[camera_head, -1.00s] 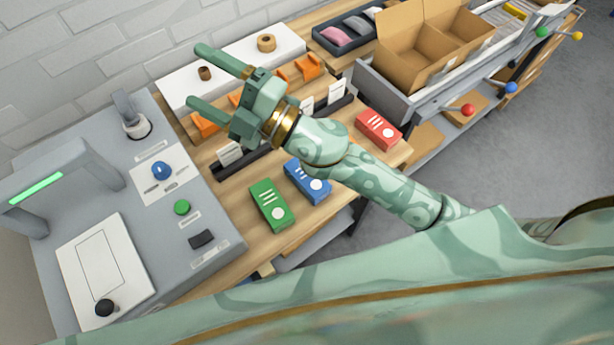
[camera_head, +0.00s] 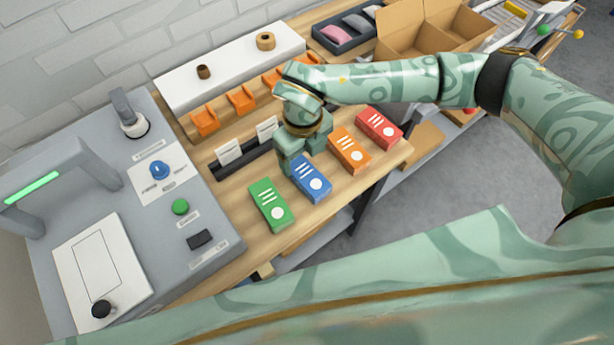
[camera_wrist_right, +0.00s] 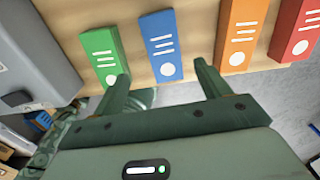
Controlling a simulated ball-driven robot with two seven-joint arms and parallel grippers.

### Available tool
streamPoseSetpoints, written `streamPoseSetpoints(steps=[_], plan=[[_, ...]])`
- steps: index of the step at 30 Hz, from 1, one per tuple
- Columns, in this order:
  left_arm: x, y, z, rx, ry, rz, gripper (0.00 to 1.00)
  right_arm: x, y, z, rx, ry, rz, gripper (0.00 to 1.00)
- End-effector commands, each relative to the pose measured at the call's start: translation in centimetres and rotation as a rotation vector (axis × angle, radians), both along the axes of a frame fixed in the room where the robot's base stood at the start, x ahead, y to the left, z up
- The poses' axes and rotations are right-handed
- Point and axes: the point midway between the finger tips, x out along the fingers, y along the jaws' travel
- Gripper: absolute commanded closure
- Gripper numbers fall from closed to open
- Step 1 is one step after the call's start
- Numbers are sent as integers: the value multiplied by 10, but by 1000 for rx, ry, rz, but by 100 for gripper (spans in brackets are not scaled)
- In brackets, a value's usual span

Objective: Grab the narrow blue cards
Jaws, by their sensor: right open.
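The narrow blue card pack (camera_head: 312,181), marked with white lines and a white dot, lies on the wooden bench between the green and orange packs. My right gripper (camera_head: 305,160) points down over its far end, open and empty. In the right wrist view, the blue pack (camera_wrist_right: 162,45) lies ahead, lined up with the gap between the two spread fingers (camera_wrist_right: 161,76). Whether the fingers touch it I cannot tell. My left gripper is in neither view.
A green pack (camera_head: 270,205) lies left of the blue one; orange (camera_head: 349,151) and red (camera_head: 379,129) packs lie right. A dark card rack (camera_head: 233,170) stands behind. A grey machine (camera_head: 130,262) fills the left. The bench's front edge is close.

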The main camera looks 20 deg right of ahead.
Motion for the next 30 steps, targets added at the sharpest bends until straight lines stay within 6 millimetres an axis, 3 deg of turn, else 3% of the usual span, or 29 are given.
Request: streamPoseSetpoints(steps=[3, 13, 20, 27, 30], plan=[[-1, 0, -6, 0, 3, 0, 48, -1, 0, -27, 1, 4, -1, 25], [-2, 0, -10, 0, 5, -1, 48, -1, -2, -54, 3, 2, 1, 25], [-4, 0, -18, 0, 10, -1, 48, -1, -7, -91, 4, 3, 1, 25], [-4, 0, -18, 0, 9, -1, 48, 0, -8, -94, 4, -1, 1, 25], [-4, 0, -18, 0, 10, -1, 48, 0, -8, -94, 3, 0, 2, 50]])
